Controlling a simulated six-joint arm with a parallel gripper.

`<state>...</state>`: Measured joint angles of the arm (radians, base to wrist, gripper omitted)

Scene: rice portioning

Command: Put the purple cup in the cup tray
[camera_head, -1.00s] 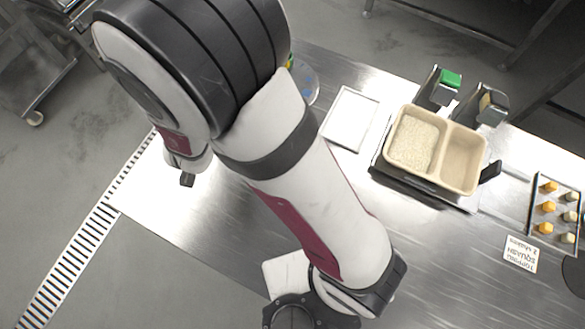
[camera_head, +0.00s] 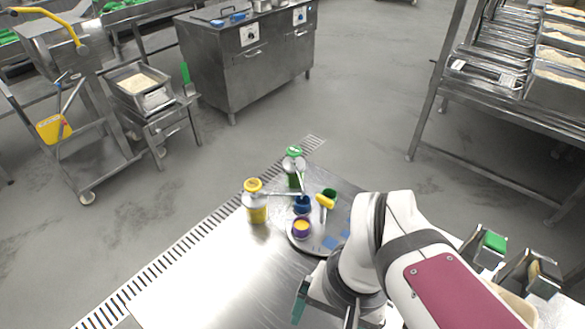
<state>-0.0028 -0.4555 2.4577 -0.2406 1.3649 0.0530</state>
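The purple cup (camera_head: 302,232), with orange-yellow showing inside its rim, stands at the left edge of a round grey tray (camera_head: 318,244). This tray appears to be the cup tray. A blue cup (camera_head: 302,205) stands just behind the purple one, and a green cup (camera_head: 331,193) is at the tray's back. Blue flat patches show on the tray's bare right part. My gripper (camera_head: 325,310) is low in the picture, in front of the tray and apart from the purple cup. A teal piece shows at its left side. Its fingertips are partly cut off and their opening is unclear.
A yellow-capped bottle (camera_head: 256,203) stands left of the tray, and a green-capped bottle (camera_head: 294,168) behind it. A yellow-ended utensil (camera_head: 325,201) lies by the cups. The steel table (camera_head: 215,280) is clear at front left. My arm hides the tray's right side.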

